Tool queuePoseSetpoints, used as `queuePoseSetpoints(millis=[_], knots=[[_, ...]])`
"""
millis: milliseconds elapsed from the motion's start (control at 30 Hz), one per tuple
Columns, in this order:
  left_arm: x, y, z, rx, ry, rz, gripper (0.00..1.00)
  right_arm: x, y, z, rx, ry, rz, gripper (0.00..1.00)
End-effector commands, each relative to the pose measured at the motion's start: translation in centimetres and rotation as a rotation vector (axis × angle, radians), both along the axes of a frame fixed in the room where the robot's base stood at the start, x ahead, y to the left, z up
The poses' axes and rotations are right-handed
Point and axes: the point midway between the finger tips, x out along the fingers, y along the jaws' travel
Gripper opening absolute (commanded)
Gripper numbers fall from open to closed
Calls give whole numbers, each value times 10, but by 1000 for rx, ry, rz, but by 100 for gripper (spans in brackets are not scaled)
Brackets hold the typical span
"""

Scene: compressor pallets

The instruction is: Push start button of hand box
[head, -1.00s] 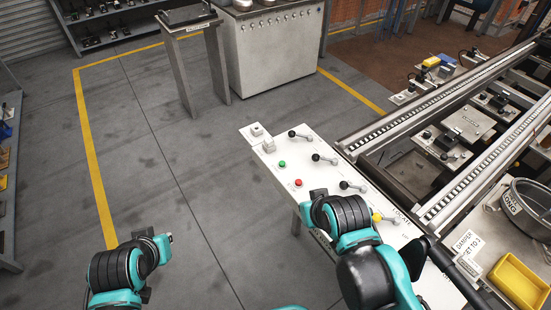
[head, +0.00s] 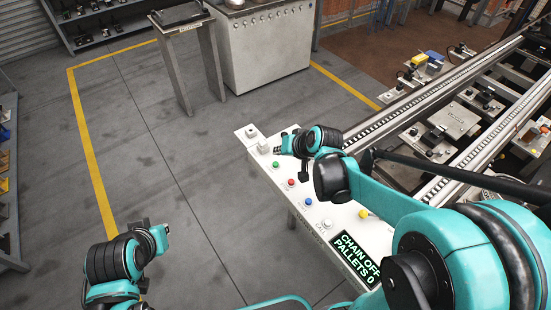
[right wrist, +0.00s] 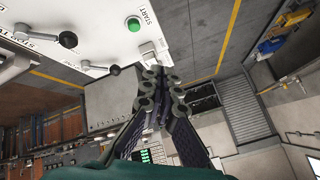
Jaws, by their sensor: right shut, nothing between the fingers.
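The hand box is a white panel (head: 262,178) on a stand at the centre of the head view. Its green start button (head: 275,164) is near the far end; in the right wrist view the green button (right wrist: 134,24) sits beside the word START. My right gripper (head: 281,147) is above the far end of the panel, close to the green button. In the right wrist view its fingers (right wrist: 158,76) are together and empty, apart from the button in the picture. My left gripper (head: 152,236) is over the floor at the lower left; its fingers are unclear.
A red button (head: 291,182), a blue button (head: 308,201) and a yellow knob (head: 363,213) are on the panel. A display (head: 355,258) reads CHAIN OFF, PALLETS 0. A conveyor (head: 435,98) runs along the right. The floor to the left is clear.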

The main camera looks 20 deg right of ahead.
Motion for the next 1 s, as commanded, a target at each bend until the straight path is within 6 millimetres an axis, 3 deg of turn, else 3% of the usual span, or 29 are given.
queuePoseSetpoints(millis=[100, 300, 1000], knots=[[0, 0, 14, 0, 0, 0, 0, 28, -5, -3, 56, -9, -19, 0], [0, 0, 24, 0, 0, 0, 0, 54, -9, -15, 121, -21, -38, 0], [0, 0, 20, 0, 0, 0, 0, 61, -10, -28, 140, -24, -43, 0]])
